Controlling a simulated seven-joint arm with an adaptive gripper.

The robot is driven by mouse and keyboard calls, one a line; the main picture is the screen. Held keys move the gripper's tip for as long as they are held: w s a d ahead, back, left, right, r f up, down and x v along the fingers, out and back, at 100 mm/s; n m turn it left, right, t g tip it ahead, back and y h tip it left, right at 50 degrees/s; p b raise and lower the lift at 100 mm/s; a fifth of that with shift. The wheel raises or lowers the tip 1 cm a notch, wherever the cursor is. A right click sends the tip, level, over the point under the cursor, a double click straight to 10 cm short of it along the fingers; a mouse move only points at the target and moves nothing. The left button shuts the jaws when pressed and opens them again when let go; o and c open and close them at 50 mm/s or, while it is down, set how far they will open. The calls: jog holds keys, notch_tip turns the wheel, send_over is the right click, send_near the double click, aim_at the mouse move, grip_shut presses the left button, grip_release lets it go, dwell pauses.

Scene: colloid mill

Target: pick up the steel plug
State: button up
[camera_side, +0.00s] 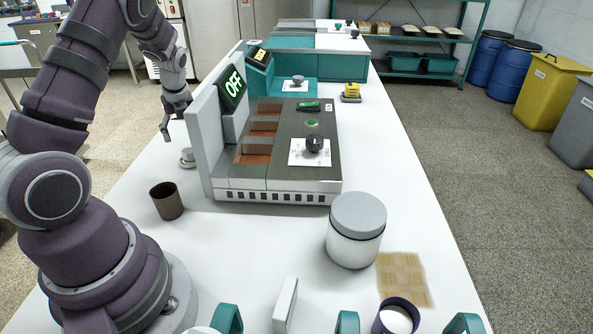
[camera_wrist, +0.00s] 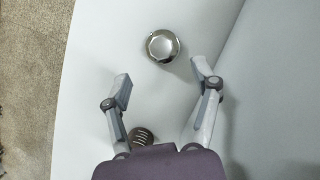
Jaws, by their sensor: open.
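The steel plug (camera_wrist: 163,46) is a shiny round metal piece with a faceted rim, lying on the white table in the wrist view. A small silvery piece, which looks like the same plug (camera_side: 188,157), stands left of the grey panel in the side view. My gripper (camera_wrist: 160,82) is open and empty, its two fingers spread apart. In the wrist view the plug lies beyond the fingertips, roughly centred between them. In the side view my gripper (camera_side: 174,120) hangs above the table, apart from the plug.
A dark brown cup (camera_side: 167,201) stands nearer the camera. The upright grey panel (camera_side: 207,140) of the machine rises close to the plug's right. A dark ribbed round thing (camera_wrist: 141,136) shows between the finger bases. The table's edge (camera_wrist: 68,70) curves along the left.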

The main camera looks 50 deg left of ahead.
aim_at(187, 150)
jog(key=x, duration=0.7)
jog(key=shift+f, duration=0.3)
jog(key=shift+c, duration=0.4)
grip_shut()
